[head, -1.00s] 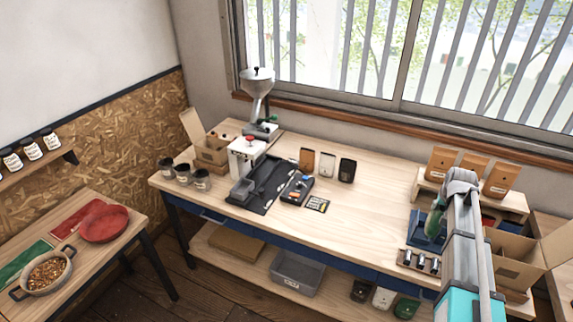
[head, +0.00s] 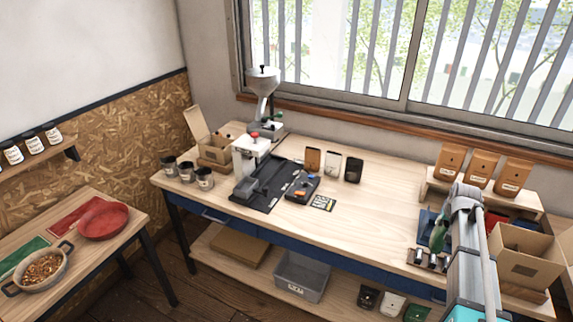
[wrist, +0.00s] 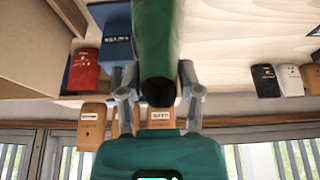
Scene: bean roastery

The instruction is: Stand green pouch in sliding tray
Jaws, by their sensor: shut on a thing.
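A green pouch (wrist: 157,35) is between the fingers of my gripper (wrist: 158,88) in the wrist view, held close to the camera. In the head view the green pouch (head: 439,233) shows at the right of the bench, partly behind my arm. It appears to be above or in front of a blue tray-like thing (head: 425,221); whether they touch cannot be told. Whether this blue thing is the sliding tray is unclear. My gripper is shut on the pouch; my arm hides much of it in the head view.
A rack with small dark cylinders (head: 428,261) and an open carton (head: 525,262) flank my arm. Orange pouches (head: 482,168) stand on a riser behind. Brown, white and black pouches (head: 353,169) stand mid-bench. The bench top (head: 385,215) between is clear.

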